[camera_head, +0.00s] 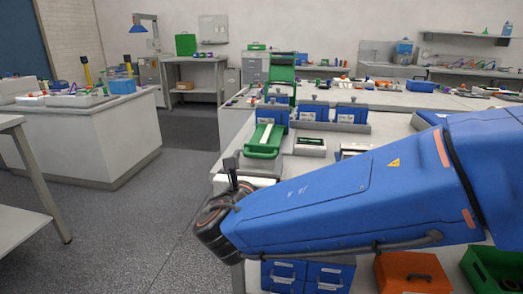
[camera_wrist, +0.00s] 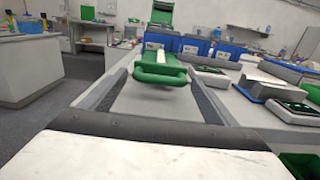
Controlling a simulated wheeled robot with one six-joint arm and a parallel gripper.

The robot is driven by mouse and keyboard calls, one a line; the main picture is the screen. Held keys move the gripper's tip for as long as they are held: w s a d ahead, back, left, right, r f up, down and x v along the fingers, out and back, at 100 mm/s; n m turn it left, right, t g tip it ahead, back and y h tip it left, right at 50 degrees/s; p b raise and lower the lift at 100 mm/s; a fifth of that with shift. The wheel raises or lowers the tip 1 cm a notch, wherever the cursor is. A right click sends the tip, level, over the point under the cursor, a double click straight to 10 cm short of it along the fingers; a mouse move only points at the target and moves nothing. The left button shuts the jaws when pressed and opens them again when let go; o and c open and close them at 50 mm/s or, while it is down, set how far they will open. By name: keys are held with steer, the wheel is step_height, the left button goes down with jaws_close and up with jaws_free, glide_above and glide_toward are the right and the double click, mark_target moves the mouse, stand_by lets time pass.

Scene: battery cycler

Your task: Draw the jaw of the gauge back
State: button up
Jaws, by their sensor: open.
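I cannot surely pick out the gauge or its jaw. In the wrist view, a green handled frame (camera_wrist: 160,74) with a pale strip on top lies on the bench ahead of my open, empty gripper (camera_wrist: 161,66). The green frame also shows in the head view (camera_head: 262,153). Grey blocks, one with a raised piece (camera_wrist: 258,91), stand to the right of my gripper, and flat units with dark faces (camera_wrist: 297,110) lie near them. In the head view my blue arm hides part of the bench, and my gripper's fingers cannot be made out.
Blue boxes with pale labels (camera_head: 313,111) stand in a row on the bench, behind the green frame. Blue drawers (camera_head: 307,274), an orange box (camera_head: 411,272) and a green bin (camera_head: 492,266) sit low in front. The grey floor (camera_head: 130,225) at left is clear.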

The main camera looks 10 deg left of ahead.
mark_target(261, 150)
steer(key=shift+w+d, duration=0.15)
steer(key=shift+w, duration=3.15)
steer(key=c, duration=1.1)
steer(key=shift+s, duration=1.7)
steer(key=o, duration=1.1)
steer(key=shift+s, duration=0.1)
